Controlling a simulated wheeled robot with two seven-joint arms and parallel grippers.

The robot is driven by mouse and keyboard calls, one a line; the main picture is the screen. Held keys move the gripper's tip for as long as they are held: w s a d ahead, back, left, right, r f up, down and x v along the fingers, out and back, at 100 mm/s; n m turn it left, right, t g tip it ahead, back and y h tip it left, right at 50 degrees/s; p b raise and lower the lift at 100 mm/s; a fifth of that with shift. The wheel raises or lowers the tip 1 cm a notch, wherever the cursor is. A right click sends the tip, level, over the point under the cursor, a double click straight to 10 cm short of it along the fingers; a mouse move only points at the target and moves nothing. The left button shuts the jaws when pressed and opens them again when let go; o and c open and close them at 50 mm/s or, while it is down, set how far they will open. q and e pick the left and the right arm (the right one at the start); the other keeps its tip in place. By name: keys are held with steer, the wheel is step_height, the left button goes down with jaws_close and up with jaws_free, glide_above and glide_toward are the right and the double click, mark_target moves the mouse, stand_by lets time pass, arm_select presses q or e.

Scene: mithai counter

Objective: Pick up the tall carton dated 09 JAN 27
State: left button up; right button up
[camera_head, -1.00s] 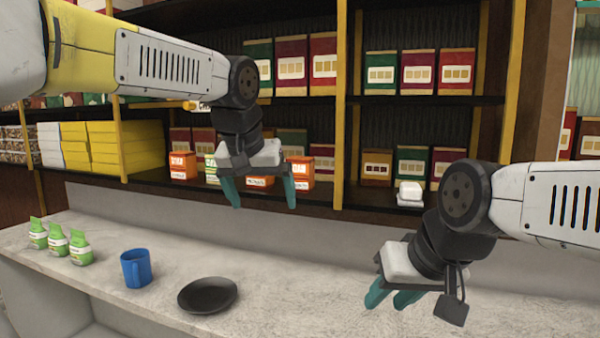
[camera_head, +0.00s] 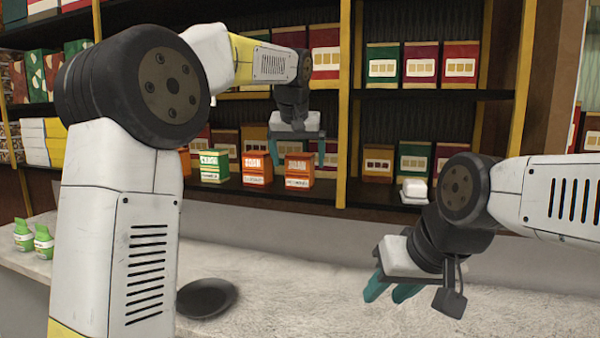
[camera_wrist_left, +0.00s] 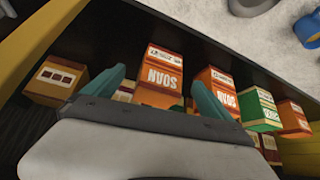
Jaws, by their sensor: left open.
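The date prints are too small to read. My right gripper (camera_head: 392,288) hangs open and empty above the counter.
A black plate (camera_head: 207,298) and green packets (camera_head: 43,242) are on the counter (camera_head: 290,275). A blue mug (camera_wrist_left: 308,28) shows in the left wrist view. A white stack (camera_head: 414,190) and boxes (camera_head: 378,162) stand right on the shelf. A yellow post (camera_head: 343,150) is close right of my left gripper.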

mark_target(300, 170)
arm_select(q)
steer(key=shift+w, duration=0.45)
steer(key=x, duration=0.5)
steer(key=shift+d, duration=0.1)
steer(key=shift+c, duration=0.5)
steer(key=c, duration=1.8)
